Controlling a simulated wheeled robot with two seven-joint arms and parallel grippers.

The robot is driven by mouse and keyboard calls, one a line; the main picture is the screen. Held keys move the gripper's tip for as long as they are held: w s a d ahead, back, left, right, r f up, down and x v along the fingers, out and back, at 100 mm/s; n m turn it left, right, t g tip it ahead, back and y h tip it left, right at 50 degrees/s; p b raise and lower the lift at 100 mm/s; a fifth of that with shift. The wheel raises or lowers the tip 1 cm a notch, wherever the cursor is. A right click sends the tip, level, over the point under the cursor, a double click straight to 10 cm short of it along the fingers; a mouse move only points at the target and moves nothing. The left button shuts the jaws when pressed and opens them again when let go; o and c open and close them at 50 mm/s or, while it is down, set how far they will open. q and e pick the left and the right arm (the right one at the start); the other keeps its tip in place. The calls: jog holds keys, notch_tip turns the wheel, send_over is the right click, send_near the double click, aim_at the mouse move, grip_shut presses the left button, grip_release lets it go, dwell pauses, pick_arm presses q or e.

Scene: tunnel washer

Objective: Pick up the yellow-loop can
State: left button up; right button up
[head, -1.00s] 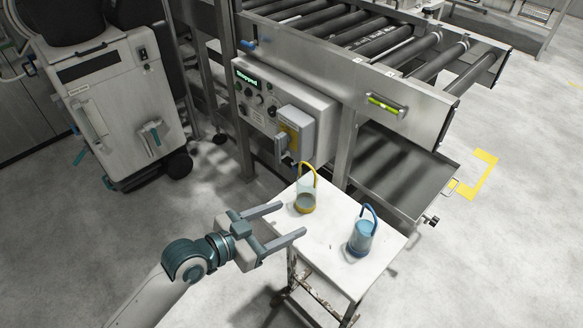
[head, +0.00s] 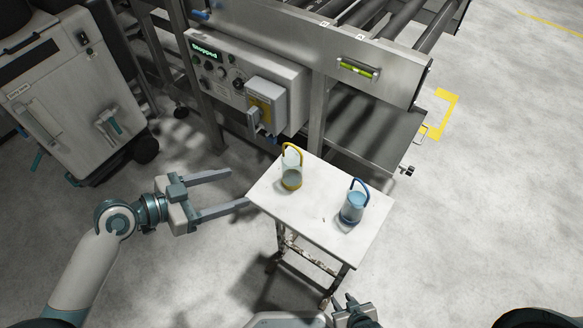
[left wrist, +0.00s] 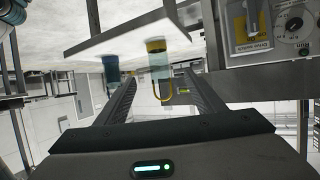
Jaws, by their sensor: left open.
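The yellow-loop can (head: 291,178) is a clear can with a yellow base and a raised yellow loop. It stands upright on the small white table (head: 318,216), near its far left corner. My left gripper (head: 239,187) is open and empty at the table's left edge, fingers pointing at the can but short of it. In the left wrist view, which looks upside down, the can (left wrist: 158,62) shows beyond and between the fingers. Part of my right gripper (head: 352,312) shows at the bottom edge of the head view; its jaws are unclear.
A similar blue-loop can (head: 353,207) stands on the same table, right of the yellow one. A control box (head: 268,103) and the roller conveyor frame (head: 318,110) stand just behind the table. A grey cabinet (head: 62,85) is at left.

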pick_arm(q)
jog(key=d, duration=0.1)
jog(key=p, duration=0.2)
send_near(284, 178)
jog(key=shift+w+d+r, duration=0.35)
jog(key=shift+w+d, duration=0.25)
jog(key=shift+w, duration=0.15)
jog(key=x, duration=0.3)
jog(key=shift+w+d+f+p, duration=0.1)
jog(key=shift+d+f+p, duration=0.1)
jog(key=shift+p, duration=0.2)
jog(key=shift+w+d+f, duration=0.2)
jog(key=shift+d+f, duration=0.1)
pick_arm(e)
jog(key=shift+s+d+f, duration=0.1)
jog(key=shift+s, duration=1.3)
pick_arm(q)
jog(key=shift+d, duration=0.1)
